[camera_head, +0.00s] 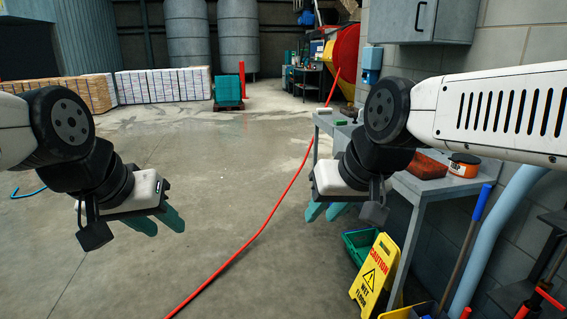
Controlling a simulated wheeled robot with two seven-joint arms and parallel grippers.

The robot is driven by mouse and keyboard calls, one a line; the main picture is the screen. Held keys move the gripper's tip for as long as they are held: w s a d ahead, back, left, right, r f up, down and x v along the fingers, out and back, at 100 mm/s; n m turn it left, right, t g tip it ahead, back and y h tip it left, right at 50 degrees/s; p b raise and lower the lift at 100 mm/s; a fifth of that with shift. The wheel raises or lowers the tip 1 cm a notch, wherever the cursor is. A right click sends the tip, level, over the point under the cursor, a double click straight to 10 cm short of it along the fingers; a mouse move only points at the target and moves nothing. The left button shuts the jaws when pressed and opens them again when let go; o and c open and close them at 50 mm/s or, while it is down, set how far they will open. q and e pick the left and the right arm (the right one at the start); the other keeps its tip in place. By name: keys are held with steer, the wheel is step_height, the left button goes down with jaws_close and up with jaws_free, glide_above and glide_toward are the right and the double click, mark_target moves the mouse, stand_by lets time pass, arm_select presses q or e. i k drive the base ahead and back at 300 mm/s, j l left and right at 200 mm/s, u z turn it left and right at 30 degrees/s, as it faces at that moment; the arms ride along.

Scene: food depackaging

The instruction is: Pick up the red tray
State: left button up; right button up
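The red tray (428,163) is a shallow open tray on the grey table at the right. It is partly hidden behind my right arm. My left gripper (157,222) hangs over the floor at the left, far from the tray, its teal fingers apart and empty. My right gripper (325,211) hangs in front of the table, left of the tray and apart from it. Its teal fingers are apart, with nothing between them.
An orange tub (464,165) stands right of the tray on the grey table (420,188). Below are a yellow caution sign (375,277) and a green crate (359,245). A blue-handled tool (467,245) and a pale blue pipe (500,240) stand at right. A red hose (262,228) crosses the open floor.

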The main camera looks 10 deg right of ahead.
mark_target(424, 168)
steer(key=i+z, duration=0.3)
steer(key=i, duration=0.4)
steer(key=i+j+z, duration=0.3)
steer(key=i, duration=0.45)
steer(key=i+z, duration=0.75)
steer(key=i+j+z, duration=0.1)
steer(key=z, duration=0.3)
steer(key=i, duration=0.1)
